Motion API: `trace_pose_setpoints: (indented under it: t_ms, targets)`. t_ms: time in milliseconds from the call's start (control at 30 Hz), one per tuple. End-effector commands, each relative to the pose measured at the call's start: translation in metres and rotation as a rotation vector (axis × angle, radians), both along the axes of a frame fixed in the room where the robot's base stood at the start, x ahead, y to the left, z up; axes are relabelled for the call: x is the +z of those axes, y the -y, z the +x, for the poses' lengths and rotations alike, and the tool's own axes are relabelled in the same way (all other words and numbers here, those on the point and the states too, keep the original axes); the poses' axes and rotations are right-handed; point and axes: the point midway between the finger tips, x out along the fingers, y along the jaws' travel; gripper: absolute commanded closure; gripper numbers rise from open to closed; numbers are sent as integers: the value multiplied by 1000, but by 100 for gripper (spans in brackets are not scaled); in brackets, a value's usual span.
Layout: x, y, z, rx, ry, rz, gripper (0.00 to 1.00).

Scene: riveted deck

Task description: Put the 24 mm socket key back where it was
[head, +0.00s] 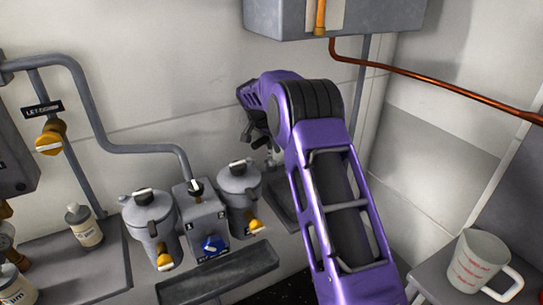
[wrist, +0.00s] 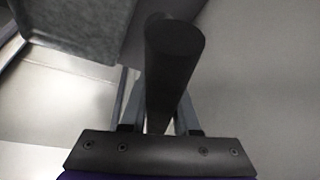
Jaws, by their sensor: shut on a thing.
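In the wrist view, a dark round bar (wrist: 172,65), seen nearly end-on, stands between the two fingers of my gripper (wrist: 160,112). I take it for the 24 mm socket key; no size marking can be read. My gripper is shut on it. In the head view, my gripper (head: 255,130) is up in front of the back wall, above the right-hand grey canister. The arm largely hides what lies behind it, and I cannot make out the key clearly there. No empty place for the key can be identified.
Two grey lidded canisters (head: 150,222) (head: 239,190) flank a grey box with a blue knob (head: 213,246). A dark tray (head: 222,276) lies in front. A wall cabinet (head: 375,18) and copper pipe (head: 440,87) are above right. A measuring jug (head: 478,262) stands right; a bottle (head: 85,226) left.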

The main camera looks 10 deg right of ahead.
Motion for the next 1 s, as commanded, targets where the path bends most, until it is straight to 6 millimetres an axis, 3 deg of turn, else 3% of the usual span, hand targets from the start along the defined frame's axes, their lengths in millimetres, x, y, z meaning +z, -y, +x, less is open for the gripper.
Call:
trace_pose_setpoints:
  t_ms: [233,667,700,800,867,1000]
  targets:
    - [-40,0,-1,1,-4,1,100]
    - [-49,-1,4,0,1,0,100]
    - [-48,-1,3,1,0,0,67]
    - [-48,-1,3,1,-1,0,49]
    - [-48,-1,3,1,-1,0,41]
    - [-48,-1,3,1,-1,0,41]
